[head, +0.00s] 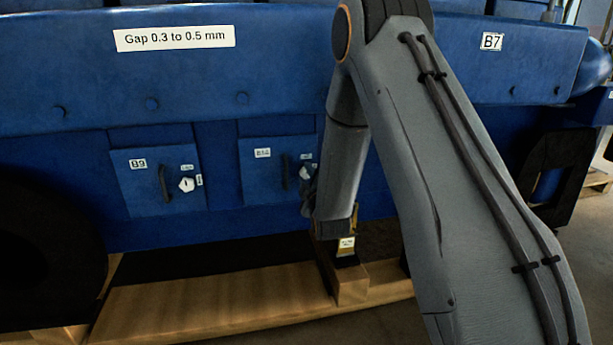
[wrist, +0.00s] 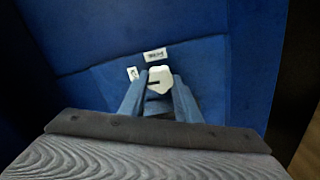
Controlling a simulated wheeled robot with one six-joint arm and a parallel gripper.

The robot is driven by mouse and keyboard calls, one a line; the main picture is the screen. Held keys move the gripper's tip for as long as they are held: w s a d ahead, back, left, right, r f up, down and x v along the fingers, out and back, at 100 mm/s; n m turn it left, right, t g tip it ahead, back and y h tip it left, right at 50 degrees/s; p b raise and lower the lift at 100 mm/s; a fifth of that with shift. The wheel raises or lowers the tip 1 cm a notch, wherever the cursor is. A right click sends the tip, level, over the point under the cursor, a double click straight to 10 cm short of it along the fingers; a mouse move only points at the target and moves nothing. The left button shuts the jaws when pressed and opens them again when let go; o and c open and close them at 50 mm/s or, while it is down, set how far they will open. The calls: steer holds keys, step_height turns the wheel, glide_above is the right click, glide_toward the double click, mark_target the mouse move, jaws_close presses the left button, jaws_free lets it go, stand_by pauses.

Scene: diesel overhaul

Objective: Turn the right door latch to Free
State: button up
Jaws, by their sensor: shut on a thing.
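The right door (head: 262,180) is a blue panel with a dark handle (head: 285,172) in the head view. Its small white latch (head: 304,173) sits at the door's right side, partly hidden by my arm. In the wrist view the white latch (wrist: 159,76) is between the fingertips of my gripper (wrist: 158,86), one finger on each side, and the gripper is shut on it. Two small white labels lie near the latch, one above it (wrist: 155,54) and one to its left (wrist: 132,73). Their words are too small to read.
The left door (head: 140,190), marked B9, has its own handle and white latch (head: 187,184). A sign reading "Gap 0.3 to 0.5 mm" (head: 174,38) is on the blue engine side above. A wooden pallet (head: 200,305) lies below the engine.

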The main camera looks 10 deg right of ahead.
steer(key=m+p, duration=0.1)
steer(key=m, duration=0.3)
steer(key=m+p, duration=0.1)
steer(key=m, duration=0.3)
steer(key=shift+d+r, duration=0.1)
steer(key=shift+d+m+p, duration=0.15)
steer(key=shift+m+p, duration=0.85)
steer(key=shift+m, duration=3.4)
steer(key=o, duration=1)
steer(key=shift+o, duration=0.2)
